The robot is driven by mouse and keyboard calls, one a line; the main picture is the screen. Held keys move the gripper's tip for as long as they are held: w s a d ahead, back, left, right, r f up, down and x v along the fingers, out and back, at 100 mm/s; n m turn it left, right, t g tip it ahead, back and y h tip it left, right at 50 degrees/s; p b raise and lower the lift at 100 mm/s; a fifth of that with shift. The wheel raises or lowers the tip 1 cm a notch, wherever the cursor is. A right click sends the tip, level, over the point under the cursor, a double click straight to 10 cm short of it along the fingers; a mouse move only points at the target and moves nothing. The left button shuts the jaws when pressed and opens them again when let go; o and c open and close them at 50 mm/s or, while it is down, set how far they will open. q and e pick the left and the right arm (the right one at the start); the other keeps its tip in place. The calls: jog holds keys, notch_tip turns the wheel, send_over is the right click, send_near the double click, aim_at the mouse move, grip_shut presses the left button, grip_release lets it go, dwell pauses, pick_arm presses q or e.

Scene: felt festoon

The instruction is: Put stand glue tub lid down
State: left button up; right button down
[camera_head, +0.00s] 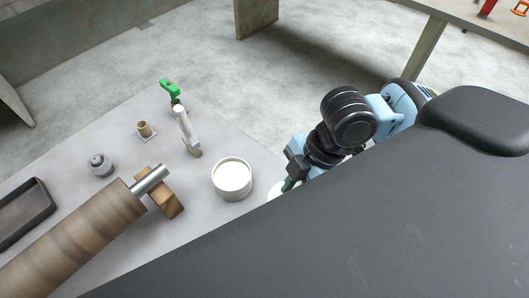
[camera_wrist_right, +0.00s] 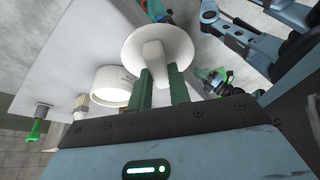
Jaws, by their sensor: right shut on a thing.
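The white glue tub (camera_head: 232,178) stands open and upright on the grey table near its right edge. It also shows in the right wrist view (camera_wrist_right: 112,86). My right gripper (camera_head: 288,186) is to the right of the tub. In the right wrist view, its green fingers (camera_wrist_right: 165,88) are shut on the white lid (camera_wrist_right: 130,46), a round disc with a central knob. In the head view only a sliver of the lid shows. Blue-grey links of mine appear at the upper right of the wrist view, with a green-and-dark end (camera_wrist_right: 216,80) too unclear to read.
A wooden roller (camera_head: 75,240) with a metal shaft rests by a wooden block (camera_head: 166,200). A green-ended tool (camera_head: 184,128), a small brown cup (camera_head: 145,129), a grey round item (camera_head: 101,164) and a dark tray (camera_head: 22,212) are on the table. Dark surfaces of mine cover the lower right.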

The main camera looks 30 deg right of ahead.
jog(key=w, duration=0.5)
jog(key=w+d+f, duration=0.1)
jog(key=w, duration=0.4)
jog(key=w+d, duration=0.1)
jog(key=w, duration=0.4)
jog(key=shift+d+f, duration=0.2)
jog(key=shift+d, duration=0.05)
jog(key=shift+w+f, duration=0.15)
jog(key=shift+w, duration=0.2)
jog(key=shift+f, duration=1.65)
jog(key=shift+f, duration=0.1)
jog(key=c, duration=1.3)
grip_release()
jog(key=v, duration=1.2)
jog(key=shift+s, duration=0.2)
